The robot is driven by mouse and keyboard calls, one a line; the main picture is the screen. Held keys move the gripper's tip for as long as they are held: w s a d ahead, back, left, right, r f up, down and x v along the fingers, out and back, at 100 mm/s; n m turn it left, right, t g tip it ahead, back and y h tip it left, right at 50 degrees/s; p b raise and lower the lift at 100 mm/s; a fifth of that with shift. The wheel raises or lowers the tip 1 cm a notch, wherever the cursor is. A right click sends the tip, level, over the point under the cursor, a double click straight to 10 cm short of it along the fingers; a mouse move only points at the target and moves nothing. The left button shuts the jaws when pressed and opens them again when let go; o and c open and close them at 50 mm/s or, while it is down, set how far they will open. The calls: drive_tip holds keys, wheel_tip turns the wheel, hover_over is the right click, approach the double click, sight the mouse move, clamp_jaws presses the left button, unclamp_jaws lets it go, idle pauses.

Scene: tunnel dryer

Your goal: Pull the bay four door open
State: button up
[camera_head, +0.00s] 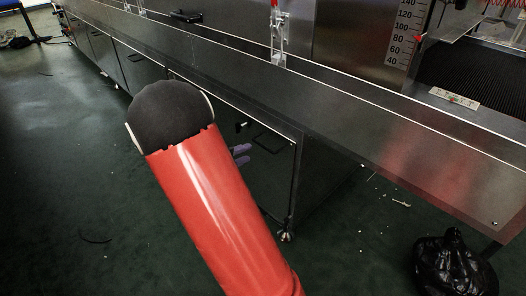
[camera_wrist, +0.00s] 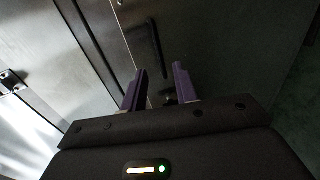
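The nearest cabinet door (camera_head: 272,178) is a dark steel panel under the bench, at the right end of a row of doors; I see no bay number on it. It looks shut. Its black bar handle (camera_head: 270,142) shows in the head view, and a small black latch (camera_head: 240,126) sits left of it. My gripper's purple fingers (camera_head: 240,154) show in front of this door, partly hidden by my red arm. In the wrist view my gripper (camera_wrist: 160,78) is open and empty. A dark bar handle (camera_wrist: 157,48) lies beyond the fingertips, apart from them.
More cabinet doors (camera_head: 135,68) run to the far left under the long steel bench (camera_head: 330,90). A black bag (camera_head: 453,262) lies on the floor at the right. Small white scraps (camera_head: 400,203) lie nearby. The green floor (camera_head: 75,190) at the left is mostly clear.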

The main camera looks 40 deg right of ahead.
drive_tip(key=x, duration=0.7)
drive_tip(key=shift+d, duration=0.1)
drive_tip(key=shift+c, duration=0.3)
clamp_jaws()
